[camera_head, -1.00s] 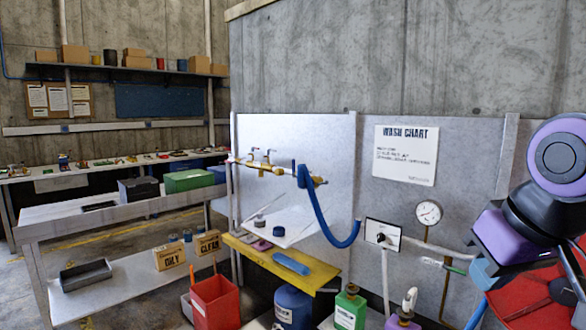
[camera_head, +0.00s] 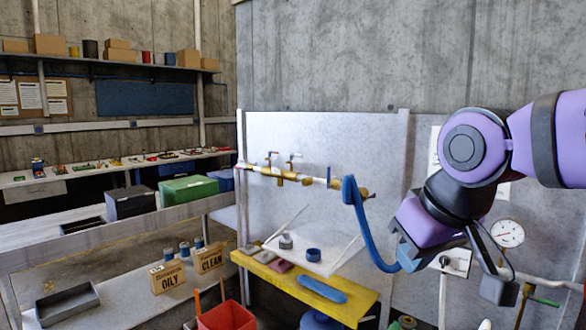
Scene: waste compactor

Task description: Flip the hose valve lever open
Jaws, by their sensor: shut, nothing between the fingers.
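A brass pipe fitting (camera_head: 305,179) runs along the grey splash panel, left of my arm. A thin upright lever (camera_head: 328,174) stands on the fitting near its right end, beside where the blue hose (camera_head: 353,205) joins. The hose hangs down and passes behind my wrist. The dark end of my arm, my gripper (camera_head: 498,288), points down at the right, well right of and below the lever and apart from it. It is shut and empty; its fingertips are hard to make out.
Two small tap handles (camera_head: 283,156) stand farther left on the pipe. A gauge (camera_head: 507,233) and a white switch box (camera_head: 450,262) are on the panel beside my gripper. A yellow shelf (camera_head: 345,309) juts out below the hose. The wash chart is mostly hidden behind my arm.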

